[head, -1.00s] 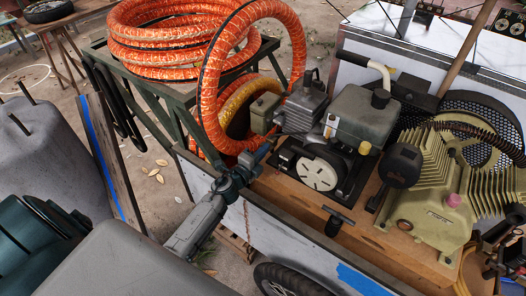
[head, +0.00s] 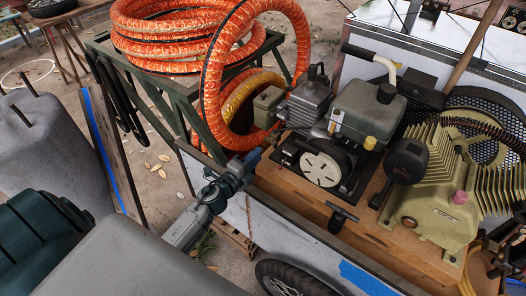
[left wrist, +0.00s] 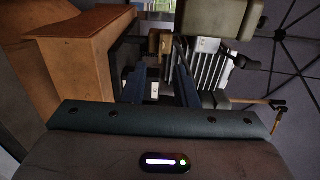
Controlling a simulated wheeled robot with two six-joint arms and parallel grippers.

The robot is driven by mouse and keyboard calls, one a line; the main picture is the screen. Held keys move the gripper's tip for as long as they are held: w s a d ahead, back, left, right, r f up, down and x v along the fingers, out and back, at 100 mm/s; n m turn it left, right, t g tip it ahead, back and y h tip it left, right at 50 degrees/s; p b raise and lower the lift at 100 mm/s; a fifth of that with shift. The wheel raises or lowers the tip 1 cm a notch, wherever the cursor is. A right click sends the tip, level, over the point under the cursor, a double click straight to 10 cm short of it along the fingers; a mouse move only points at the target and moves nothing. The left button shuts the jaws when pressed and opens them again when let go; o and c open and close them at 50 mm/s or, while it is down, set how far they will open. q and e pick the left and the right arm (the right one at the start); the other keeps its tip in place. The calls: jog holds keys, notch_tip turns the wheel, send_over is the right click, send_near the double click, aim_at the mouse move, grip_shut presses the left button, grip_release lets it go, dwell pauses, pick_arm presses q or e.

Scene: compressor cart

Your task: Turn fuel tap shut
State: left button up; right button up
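The fuel tap looks like the small brass piece (head: 335,120) at the side of the grey fuel tank (head: 365,112) on the engine; it is too small to tell how its lever stands. My left gripper (head: 248,160) is over the cart's near left edge, left of the engine and apart from it. In the left wrist view, the two dark blue fingers (left wrist: 161,88) are apart with nothing held between them. A small brass-coloured piece (left wrist: 166,43) shows beyond their tips, with grey fins (left wrist: 208,70) to the right. My right gripper is not in view.
A white-faced recoil starter (head: 320,168) is right of my left gripper. An orange hose (head: 212,100) loops down just behind it. The finned compressor (head: 440,190) stands to the right.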

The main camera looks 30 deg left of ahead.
pick_arm(q)
jog(key=s, duration=0.1)
jog(key=s+b, duration=0.1)
jog(key=s, duration=0.2)
jog(key=shift+s+a+b, duration=0.3)
jog(key=shift+b, duration=0.05)
